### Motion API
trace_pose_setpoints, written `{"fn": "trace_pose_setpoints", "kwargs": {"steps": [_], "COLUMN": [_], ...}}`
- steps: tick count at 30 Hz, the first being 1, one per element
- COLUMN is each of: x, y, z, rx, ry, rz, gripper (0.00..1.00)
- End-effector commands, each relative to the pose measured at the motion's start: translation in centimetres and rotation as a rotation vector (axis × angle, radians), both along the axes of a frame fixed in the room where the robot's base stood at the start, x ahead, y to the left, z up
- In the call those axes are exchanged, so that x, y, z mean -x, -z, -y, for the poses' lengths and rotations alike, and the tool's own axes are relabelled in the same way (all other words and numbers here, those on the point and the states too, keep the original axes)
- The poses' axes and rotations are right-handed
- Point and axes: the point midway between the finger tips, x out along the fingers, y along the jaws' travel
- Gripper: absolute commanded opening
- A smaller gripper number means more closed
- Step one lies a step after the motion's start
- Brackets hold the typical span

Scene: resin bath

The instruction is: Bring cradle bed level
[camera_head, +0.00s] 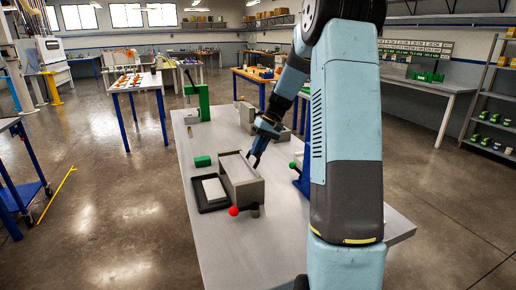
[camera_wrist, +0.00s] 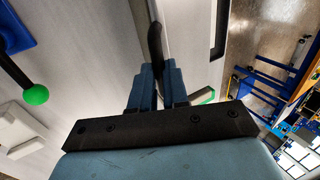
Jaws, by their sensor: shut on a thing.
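A grey box-like cradle (camera_head: 246,191) stands on the light grey table, with a pale, long bed (camera_head: 237,168) along its top. I cannot tell for sure whether the bed is level. My gripper (camera_head: 253,163) points down at the cradle's far right edge. In the wrist view my gripper (camera_wrist: 157,85) is shut on a thin edge, which looks like part of the cradle bed, with a dark upright piece (camera_wrist: 154,44) just beyond the fingers. The fingers hide much of the contact. A lever with a red ball (camera_head: 233,211) stands at the cradle's near end.
A green stand (camera_head: 197,103) is at the back left. The near table is clear.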

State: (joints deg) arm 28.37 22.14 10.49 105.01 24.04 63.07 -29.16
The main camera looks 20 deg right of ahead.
Motion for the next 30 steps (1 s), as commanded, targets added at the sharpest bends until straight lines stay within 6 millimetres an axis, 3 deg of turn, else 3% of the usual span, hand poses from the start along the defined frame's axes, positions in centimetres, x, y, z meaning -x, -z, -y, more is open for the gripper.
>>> {"fn": "trace_pose_setpoints", "kwargs": {"steps": [13,14,21,30], "x": [0.13,0.14,0.1,0.02], "y": [0.52,0.53,0.43,0.06], "z": [0.72,0.75,0.55,0.44], "rx": [0.009,0.01,0.008,0.006], "ry": [0.006,0.006,0.004,0.003], "rz": [-0.003,-0.003,-0.003,-0.001], "gripper": [0.0,0.17,0.4,0.4]}}
